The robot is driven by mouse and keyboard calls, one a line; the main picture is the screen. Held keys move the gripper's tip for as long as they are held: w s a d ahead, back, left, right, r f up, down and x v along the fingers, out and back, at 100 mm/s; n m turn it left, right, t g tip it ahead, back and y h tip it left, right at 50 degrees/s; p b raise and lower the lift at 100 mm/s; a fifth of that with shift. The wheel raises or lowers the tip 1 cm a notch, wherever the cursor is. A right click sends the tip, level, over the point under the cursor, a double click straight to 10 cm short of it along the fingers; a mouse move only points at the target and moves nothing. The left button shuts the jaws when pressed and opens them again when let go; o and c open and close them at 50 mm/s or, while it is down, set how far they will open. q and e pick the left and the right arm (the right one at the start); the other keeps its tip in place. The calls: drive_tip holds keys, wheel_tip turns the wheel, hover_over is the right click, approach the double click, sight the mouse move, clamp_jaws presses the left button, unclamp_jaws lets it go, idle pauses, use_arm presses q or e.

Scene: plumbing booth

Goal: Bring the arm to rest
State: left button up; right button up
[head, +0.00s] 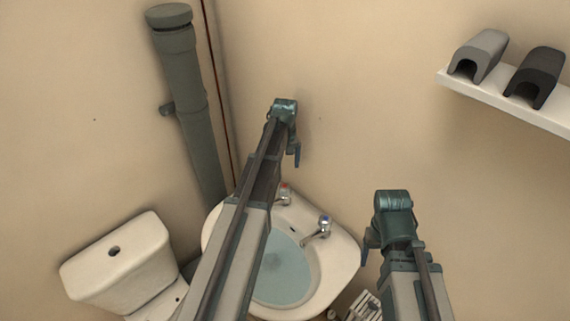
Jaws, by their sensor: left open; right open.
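My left arm reaches up from the bottom of the head view, across the washbasin (345,253), to a wrist in front of the wall. Its gripper (295,155) hangs below that wrist, open, above the basin's back edge in the picture. My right arm comes up from the bottom right. Its gripper (370,248) points down beside the basin's right rim in the picture, open. I see nothing held in either gripper, though both are small and seen edge-on. My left arm hides part of the basin.
The basin holds bluish water (285,272) and has a red-marked tap (283,196) and a blue-marked tap (319,229). A toilet cistern (118,262) stands left, a grey pipe (184,100) behind. A white shelf (500,99) carries a grey cover (482,50) and a dark cover (538,72).

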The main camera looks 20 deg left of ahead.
use_arm(q)
drive_tip(key=shift+d+r, duration=0.1)
drive_tip(key=shift+r, duration=0.2)
use_arm(e)
drive_tip(key=shift+r, duration=0.3)
use_arm(q)
drive_tip(key=s+d+f+m+b, duration=0.2)
drive_tip(key=s+d+m, duration=0.3)
drive_tip(key=s+d, duration=0.6)
drive_tip(key=s+d+f+m+y+b, duration=0.1)
drive_tip(key=s+d+f+m+b, duration=0.1)
drive_tip(key=s+d+m, duration=0.4)
drive_tip(key=s+d, duration=0.5)
drive_tip(key=d, duration=0.1)
drive_tip(key=shift+s+d+f, duration=0.15)
drive_tip(key=shift+s+d, duration=0.2)
drive_tip(key=shift+s, duration=0.05)
use_arm(e)
wheel_tip(320, 180, down, 4)
drive_tip(key=shift+f, duration=0.2)
